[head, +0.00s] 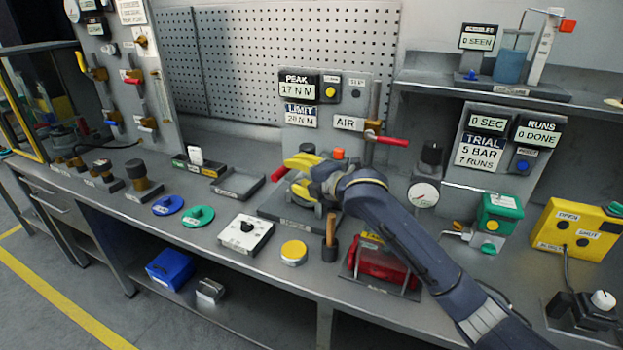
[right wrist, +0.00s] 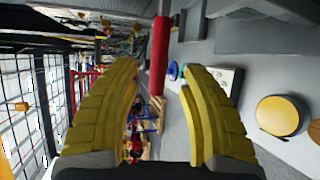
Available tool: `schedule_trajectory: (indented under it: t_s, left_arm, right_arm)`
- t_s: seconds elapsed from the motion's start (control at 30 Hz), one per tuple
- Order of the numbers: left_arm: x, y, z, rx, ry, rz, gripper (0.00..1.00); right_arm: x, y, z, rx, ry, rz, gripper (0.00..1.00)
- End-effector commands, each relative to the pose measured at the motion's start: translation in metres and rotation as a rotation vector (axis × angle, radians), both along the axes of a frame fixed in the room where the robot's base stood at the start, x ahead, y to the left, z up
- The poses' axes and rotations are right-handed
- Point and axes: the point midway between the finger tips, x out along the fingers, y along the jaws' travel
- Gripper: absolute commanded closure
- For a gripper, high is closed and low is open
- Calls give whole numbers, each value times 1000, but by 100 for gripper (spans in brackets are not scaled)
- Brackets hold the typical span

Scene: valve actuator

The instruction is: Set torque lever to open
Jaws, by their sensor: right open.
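The red torque lever (head: 279,174) sticks out to the left of my right gripper (head: 299,172), low in front of the panel with the PEAK and LIMIT readouts (head: 299,100). In the right wrist view a red bar (right wrist: 160,45), which looks like this lever, stands between the fingertips of my gripper (right wrist: 160,72). The two yellow fingers are open, one on each side of the bar, with gaps visible. In the head view the gripper and wrist hide the lever's inner end and much of its base (head: 270,207). My left gripper is not in view.
A red-handled AIR valve (head: 385,139) sits close behind my wrist. A mallet (head: 330,240), a yellow round part (head: 293,252) and a white dial box (head: 246,235) stand in front. A red vise-like part (head: 380,265) lies under my forearm. An empty tray (head: 239,185) is left.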

Motion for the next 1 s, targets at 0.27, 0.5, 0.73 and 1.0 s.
schedule_trajectory:
  t_s: [0.27,0.5,0.73,1.0]
  left_arm:
    - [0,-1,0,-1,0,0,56]
    - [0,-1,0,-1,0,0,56]
    - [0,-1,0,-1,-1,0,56]
    - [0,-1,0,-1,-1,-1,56]
  right_arm:
    - [-31,-28,10,-3,-1,0,56]
    - [-45,-39,14,-1,0,0,56]
    - [-47,-41,15,-1,1,0,56]
    - [-45,-46,15,20,13,-9,56]
